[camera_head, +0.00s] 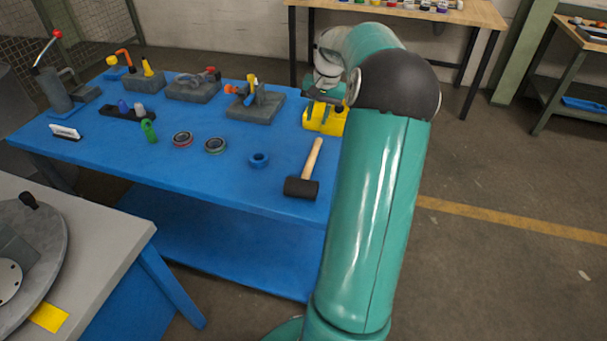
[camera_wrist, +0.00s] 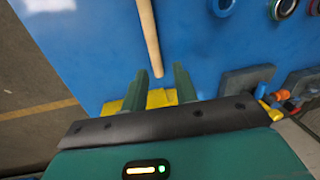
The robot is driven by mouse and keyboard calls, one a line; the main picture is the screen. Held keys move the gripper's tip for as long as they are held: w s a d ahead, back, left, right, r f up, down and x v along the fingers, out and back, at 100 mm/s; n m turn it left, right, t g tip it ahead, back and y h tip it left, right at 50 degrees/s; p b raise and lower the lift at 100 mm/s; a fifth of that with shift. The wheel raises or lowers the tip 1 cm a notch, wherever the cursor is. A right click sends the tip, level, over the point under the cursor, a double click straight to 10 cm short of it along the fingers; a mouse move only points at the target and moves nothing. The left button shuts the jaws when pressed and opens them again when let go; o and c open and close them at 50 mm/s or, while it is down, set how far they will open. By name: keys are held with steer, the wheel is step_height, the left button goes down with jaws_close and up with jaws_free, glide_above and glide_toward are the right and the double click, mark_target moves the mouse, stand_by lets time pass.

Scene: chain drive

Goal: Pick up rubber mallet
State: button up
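The rubber mallet (camera_head: 304,177) lies on the blue table near its right front edge, black head toward the front and wooden handle pointing back. In the wrist view its wooden handle (camera_wrist: 149,38) shows, with the handle end just beyond and between my fingers; the head is out of that view. My gripper (camera_wrist: 156,82) is open, its two green fingers apart with nothing held between them. In the head view my gripper is mostly hidden behind my teal arm, near the yellow block. I cannot tell its exact height above the table.
The yellow block (camera_head: 322,118) stands at the blue table's (camera_head: 215,180) right end, below my fingers. A blue ring (camera_head: 259,160) lies left of the mallet, with two round parts farther left. Grey fixtures (camera_head: 256,107) line the back. Table surface around the mallet is clear.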

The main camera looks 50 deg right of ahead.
steer(key=d+f, duration=0.1)
steer(key=d, duration=0.1)
glide_above(314, 152)
steer(key=d, duration=0.1)
steer(key=shift+m, duration=0.3)
steer(key=f, duration=0.9)
steer(key=shift+s+d, duration=0.15)
steer(key=shift+s, duration=0.25)
steer(key=f, duration=0.3)
steer(key=a+f, duration=0.1)
steer(key=shift+w+f, duration=0.35)
steer(key=shift+w, duration=0.05)
steer(key=shift+c, duration=0.4)
jaws_close()
